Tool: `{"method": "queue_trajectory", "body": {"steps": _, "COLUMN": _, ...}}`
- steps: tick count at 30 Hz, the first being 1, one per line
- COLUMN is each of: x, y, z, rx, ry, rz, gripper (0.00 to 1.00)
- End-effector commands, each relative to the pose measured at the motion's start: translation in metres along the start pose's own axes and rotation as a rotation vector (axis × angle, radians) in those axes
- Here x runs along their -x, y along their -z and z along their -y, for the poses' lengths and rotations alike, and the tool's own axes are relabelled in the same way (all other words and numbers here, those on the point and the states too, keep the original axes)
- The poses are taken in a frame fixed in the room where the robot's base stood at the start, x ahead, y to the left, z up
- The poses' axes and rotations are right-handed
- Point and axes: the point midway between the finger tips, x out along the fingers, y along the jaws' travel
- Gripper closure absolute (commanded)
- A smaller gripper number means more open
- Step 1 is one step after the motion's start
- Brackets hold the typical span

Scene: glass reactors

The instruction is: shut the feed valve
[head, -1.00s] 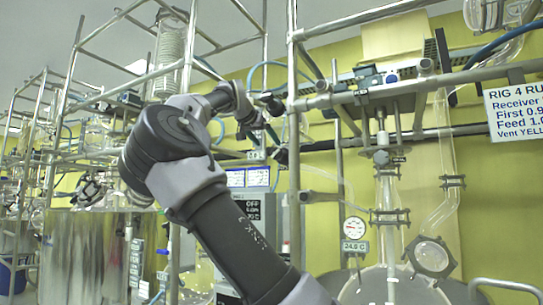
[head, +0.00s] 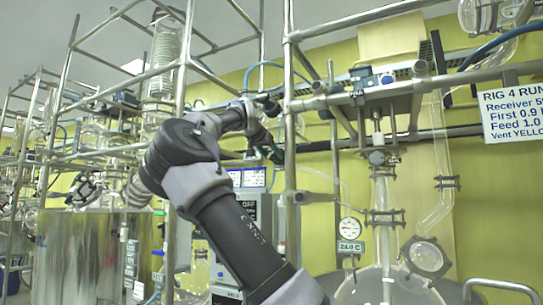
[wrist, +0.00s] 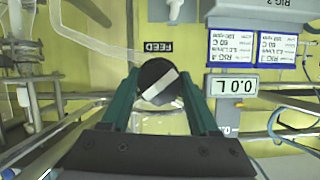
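The feed valve's round black knob (wrist: 160,82) shows in the middle of the wrist view, with a pale bar slanting across its face. An upside-down FEED label (wrist: 158,46) is just above it in that picture. My gripper (wrist: 159,78) has its two green fingers on either side of the knob, with the knob between their tips. The fingers look spread, with a thin gap at the knob's edges; firm contact is not clear. In the head view my gripper (head: 274,154) is small and dark by the rig's upright, and I cannot make out the knob there.
A steel frame upright (head: 290,120) stands close to my gripper. A dial gauge (head: 350,228) and glass reactor (head: 385,285) are at right, a steel vessel (head: 85,255) at left.

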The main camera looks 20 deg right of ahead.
Motion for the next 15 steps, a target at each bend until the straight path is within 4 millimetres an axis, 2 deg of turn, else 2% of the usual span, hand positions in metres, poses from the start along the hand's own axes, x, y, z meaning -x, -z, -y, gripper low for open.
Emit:
{"method": "queue_trajectory", "body": {"steps": 1, "x": 0.0001, "y": -0.0001, "z": 0.0001, "rx": 0.000, "ry": 0.000, "rz": 0.000, "gripper": 0.69}}
{"method": "queue_trajectory", "body": {"steps": 3, "x": 0.0001, "y": -0.0001, "z": 0.0001, "rx": 0.000, "ry": 0.000, "rz": 0.000, "gripper": 0.94}}
{"method": "queue_trajectory", "body": {"steps": 15, "x": 0.0002, "y": -0.0004, "z": -0.0003, "rx": -0.071, "ry": 0.029, "rz": 0.001, "gripper": 0.94}}
